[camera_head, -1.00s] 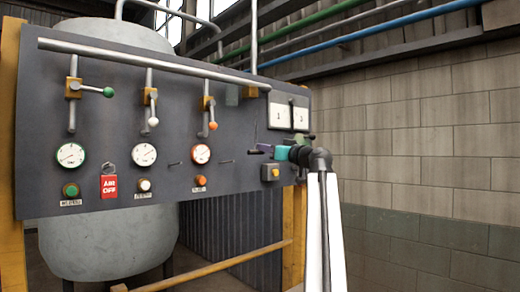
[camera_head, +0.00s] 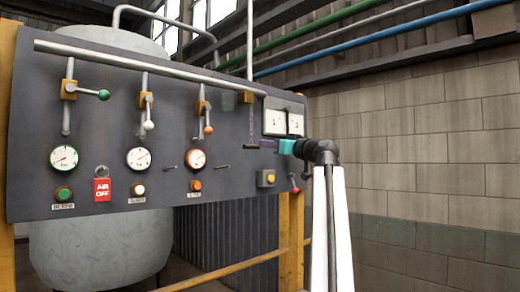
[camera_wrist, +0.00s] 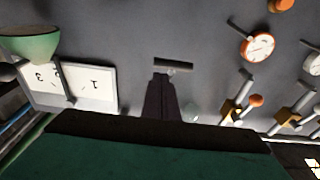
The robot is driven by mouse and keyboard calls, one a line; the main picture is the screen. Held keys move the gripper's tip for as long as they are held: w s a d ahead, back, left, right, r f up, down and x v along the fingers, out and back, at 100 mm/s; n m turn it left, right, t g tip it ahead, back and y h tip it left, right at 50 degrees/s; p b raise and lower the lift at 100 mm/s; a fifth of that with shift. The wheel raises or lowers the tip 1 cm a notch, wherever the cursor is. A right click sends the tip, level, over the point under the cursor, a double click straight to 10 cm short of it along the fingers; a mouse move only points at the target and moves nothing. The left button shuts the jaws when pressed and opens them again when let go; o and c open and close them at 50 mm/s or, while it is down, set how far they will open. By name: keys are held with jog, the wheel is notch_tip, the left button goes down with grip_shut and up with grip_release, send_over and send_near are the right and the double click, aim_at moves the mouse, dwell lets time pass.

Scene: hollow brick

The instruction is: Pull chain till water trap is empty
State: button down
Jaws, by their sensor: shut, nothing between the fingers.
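My gripper (camera_head: 268,144), with dark purple fingers and a teal part behind them, is shut and empty in front of the right part of the grey panel. A short dark bar (camera_head: 250,146) is just left of its tips, below a thin hanging line that may be the chain (camera_head: 250,120). In the wrist view the bar (camera_wrist: 173,65) lies crosswise just beyond the finger tips (camera_wrist: 163,80). I cannot tell whether they touch. A pale greenish, see-through piece (camera_head: 228,101) on the panel may be the water trap; its water level cannot be made out.
The grey panel (camera_head: 100,180) carries several levers, gauges and buttons left of my gripper. A block wall (camera_head: 420,130) stands at the right.

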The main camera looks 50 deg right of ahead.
jog(key=shift+s+a+f+b, duration=0.15)
jog(key=shift+s+b, duration=0.25)
jog(key=shift+s, duration=0.95)
jog(key=shift+s+a+f+b, duration=0.1)
jog(key=shift+s+f+b, duration=0.2)
jog(key=shift+s, duration=1)
jog(key=shift+r, duration=0.1)
